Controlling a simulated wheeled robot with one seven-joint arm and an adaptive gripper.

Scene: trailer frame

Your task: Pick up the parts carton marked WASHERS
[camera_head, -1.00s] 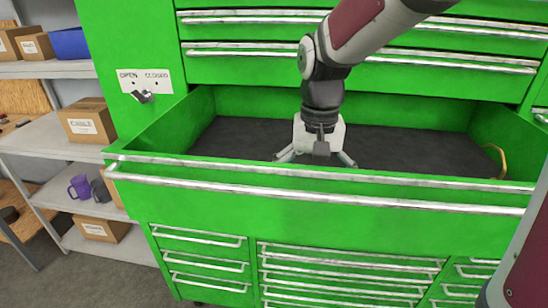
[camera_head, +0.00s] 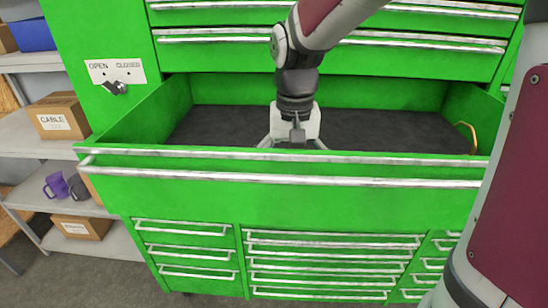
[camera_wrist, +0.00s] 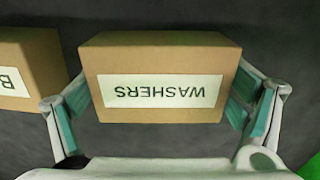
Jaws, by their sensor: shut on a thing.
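The brown parts carton marked WASHERS (camera_wrist: 160,56) is in the middle of the wrist view, its white label upside down there. My gripper (camera_wrist: 158,112) has a finger with a teal pad at each side of this carton and is shut on it. In the head view my gripper (camera_head: 295,140) reaches down into the open green drawer (camera_head: 300,200). The drawer's front wall hides the fingertips and the carton there. Whether the carton is clear of the dark drawer floor cannot be told.
A second brown carton (camera_wrist: 28,72), its label mostly cut off, lies close to the left finger. A brass-coloured curved thing (camera_head: 466,136) is at the drawer's right end.

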